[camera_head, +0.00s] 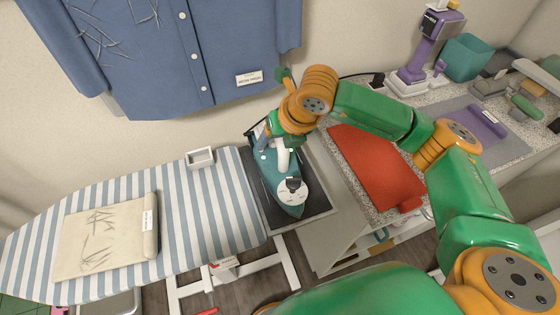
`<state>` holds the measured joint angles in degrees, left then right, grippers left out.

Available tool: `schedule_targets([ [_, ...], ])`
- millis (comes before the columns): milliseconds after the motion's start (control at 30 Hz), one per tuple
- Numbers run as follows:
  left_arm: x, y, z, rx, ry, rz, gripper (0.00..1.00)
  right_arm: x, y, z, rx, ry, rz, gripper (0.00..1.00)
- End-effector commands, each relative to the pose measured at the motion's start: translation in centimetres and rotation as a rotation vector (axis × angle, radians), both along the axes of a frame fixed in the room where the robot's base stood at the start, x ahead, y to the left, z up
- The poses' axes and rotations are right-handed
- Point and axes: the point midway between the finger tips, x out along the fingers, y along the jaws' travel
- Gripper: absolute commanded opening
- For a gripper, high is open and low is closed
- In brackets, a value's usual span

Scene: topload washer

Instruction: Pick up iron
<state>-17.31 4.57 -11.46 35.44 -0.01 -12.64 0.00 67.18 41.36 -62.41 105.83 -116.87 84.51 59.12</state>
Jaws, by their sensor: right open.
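A teal iron (287,197) with a white and dark dial area lies on a dark rest plate (312,202) at the right end of the striped ironing board (205,215). Its tip points toward the front of the board. My right gripper (274,147) is over the rear part of the iron, close to its handle. It is open, and the hand hides part of the handle. I cannot tell whether the fingers touch the iron. My left gripper is not in view.
A folded cream cloth (105,240) lies on the board's left part, and a small white tray (200,158) sits at its back edge. A blue shirt (190,45) hangs behind. A red mat (372,165) and a purple steamer (425,45) are on the right counter.

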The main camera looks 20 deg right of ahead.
Motion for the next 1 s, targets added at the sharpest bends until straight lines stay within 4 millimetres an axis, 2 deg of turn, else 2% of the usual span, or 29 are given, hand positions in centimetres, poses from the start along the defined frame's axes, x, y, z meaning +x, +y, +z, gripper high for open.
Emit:
schedule_targets([
  [167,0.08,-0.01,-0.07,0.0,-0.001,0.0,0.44,0.03,0.03,-0.1,0.001,-0.001,0.001,0.66],
  [267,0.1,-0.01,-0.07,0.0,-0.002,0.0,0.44,0.03,0.04,-0.09,0.001,-0.001,0.0,0.41],
  [400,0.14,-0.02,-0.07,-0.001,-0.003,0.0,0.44,0.01,0.04,-0.08,0.001,0.0,0.0,0.04],
  [433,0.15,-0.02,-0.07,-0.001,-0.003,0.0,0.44,0.01,0.04,-0.08,0.001,0.0,0.0,0.0],
  [1000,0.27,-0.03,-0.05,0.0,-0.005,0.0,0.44,0.03,0.04,-0.04,0.002,-0.001,0.001,0.0],
])
